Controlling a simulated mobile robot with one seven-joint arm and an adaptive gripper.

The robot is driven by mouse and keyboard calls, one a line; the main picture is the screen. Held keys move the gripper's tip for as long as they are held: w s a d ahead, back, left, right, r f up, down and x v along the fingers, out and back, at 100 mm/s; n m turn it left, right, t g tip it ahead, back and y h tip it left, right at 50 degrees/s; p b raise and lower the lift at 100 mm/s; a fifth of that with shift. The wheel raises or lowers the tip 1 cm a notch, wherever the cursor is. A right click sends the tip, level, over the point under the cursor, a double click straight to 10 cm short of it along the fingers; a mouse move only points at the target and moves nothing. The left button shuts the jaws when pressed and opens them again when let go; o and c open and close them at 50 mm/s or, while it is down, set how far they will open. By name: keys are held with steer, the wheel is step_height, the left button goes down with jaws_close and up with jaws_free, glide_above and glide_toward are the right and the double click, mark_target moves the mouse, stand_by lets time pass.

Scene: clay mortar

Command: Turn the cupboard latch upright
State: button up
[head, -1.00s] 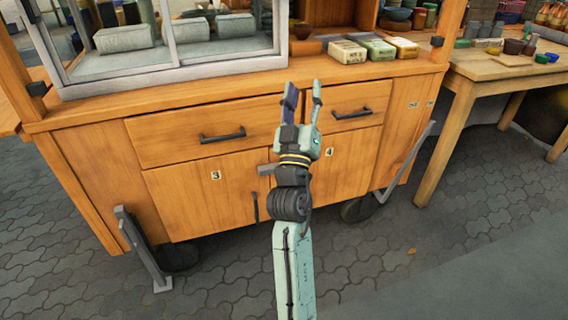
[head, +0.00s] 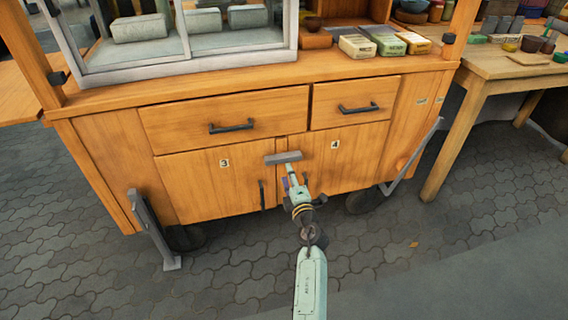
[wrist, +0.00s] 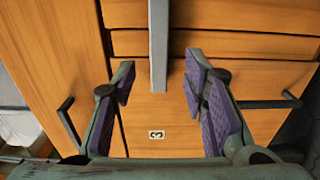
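The cupboard latch (head: 283,157) is a grey bar lying about level across the top of the seam between the two cupboard doors. In the wrist view the latch (wrist: 158,45) runs down from the top edge, because that view is turned. My gripper (head: 289,174) is just below and in front of the latch in the head view. In the wrist view my gripper (wrist: 158,82) is open, with purple-padded fingers apart. The latch's near end lies between the fingertips in the picture; I see no contact. The latch's pivot cannot be made out.
The left door (head: 205,188) is marked 3 and the right door (head: 350,160) 4; both are shut. Two shut drawers with black handles (head: 231,127) are above. A wooden table (head: 490,66) stands at the right. The paved floor in front is clear.

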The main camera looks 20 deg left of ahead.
mark_target(284, 161)
steer(key=b+x, duration=0.2)
steer(key=x, duration=0.4)
steer(key=shift+f, duration=0.1)
steer(key=shift+w+a, duration=0.4)
steer(key=shift+w, duration=0.1)
steer(key=shift+c, duration=0.4)
jaws_close()
